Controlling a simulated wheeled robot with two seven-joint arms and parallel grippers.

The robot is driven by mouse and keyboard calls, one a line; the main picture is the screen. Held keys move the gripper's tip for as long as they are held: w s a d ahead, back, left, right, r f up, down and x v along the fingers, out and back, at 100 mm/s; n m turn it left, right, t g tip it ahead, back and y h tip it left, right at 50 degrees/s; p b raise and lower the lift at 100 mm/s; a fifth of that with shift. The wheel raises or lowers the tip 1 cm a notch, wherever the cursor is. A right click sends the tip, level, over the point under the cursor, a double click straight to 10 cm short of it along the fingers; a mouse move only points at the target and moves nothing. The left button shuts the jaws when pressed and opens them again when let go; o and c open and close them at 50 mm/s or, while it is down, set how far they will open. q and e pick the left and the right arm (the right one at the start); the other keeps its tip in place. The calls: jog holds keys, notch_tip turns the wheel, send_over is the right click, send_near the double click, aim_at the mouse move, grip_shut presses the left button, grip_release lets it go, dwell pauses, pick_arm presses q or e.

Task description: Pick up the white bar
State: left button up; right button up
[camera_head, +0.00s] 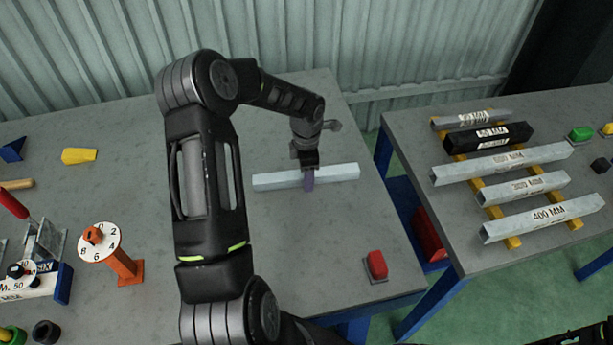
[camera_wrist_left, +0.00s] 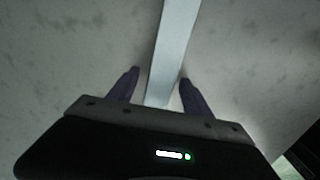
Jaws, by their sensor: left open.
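The white bar (camera_head: 340,173) is a long, pale square-section bar lying flat on the grey table, running left to right in the head view. My left gripper (camera_head: 308,183) is over its middle, pointing down, with a purple finger in front of the bar. In the left wrist view the bar (camera_wrist_left: 174,45) runs up from between the two purple fingers of my left gripper (camera_wrist_left: 160,77). The fingers are apart, one on each side, with gaps to the bar. The part of the bar beneath the gripper body is hidden. My right gripper is not in view.
A red button (camera_head: 376,264) stands at the table's front right. An orange stand with a numbered dial (camera_head: 99,242) and small tools are at the left. A second table (camera_head: 408,136) at the right holds several labelled bars, beyond a gap. Corrugated wall (camera_head: 400,40) is behind.

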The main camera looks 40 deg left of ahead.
pick_arm(q)
grip_shut()
dwell(0.5)
dwell(0.3)
